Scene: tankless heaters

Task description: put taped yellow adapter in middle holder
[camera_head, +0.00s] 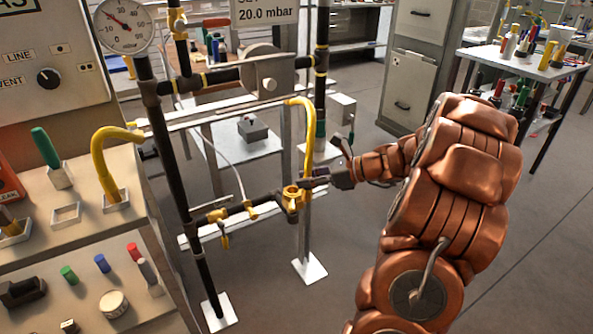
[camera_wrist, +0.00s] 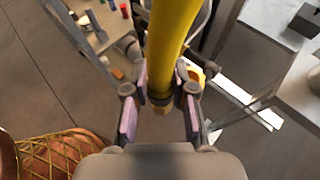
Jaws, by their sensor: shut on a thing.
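A yellow curved tube adapter (camera_head: 306,125) stands upright at the pipe rig, its bent top pointing left. Its lower end is by a brass fitting (camera_head: 292,194). My gripper (camera_head: 318,182) is shut on the adapter near this lower end. In the wrist view the yellow tube (camera_wrist: 172,40) runs between the pads of my gripper (camera_wrist: 160,98), with a dark band near its end. I cannot tell whether the end still sits in the fitting. On the bench at left, a square white holder (camera_head: 66,215) is empty, between other holders.
Another yellow curved adapter (camera_head: 105,165) stands in a bench holder, and a green-handled piece (camera_head: 45,147) stands in one behind. Black pipes (camera_head: 180,180) and a pressure gauge (camera_head: 124,25) stand between my gripper and the bench. A cluttered table (camera_head: 520,62) is at far right. The floor at right is clear.

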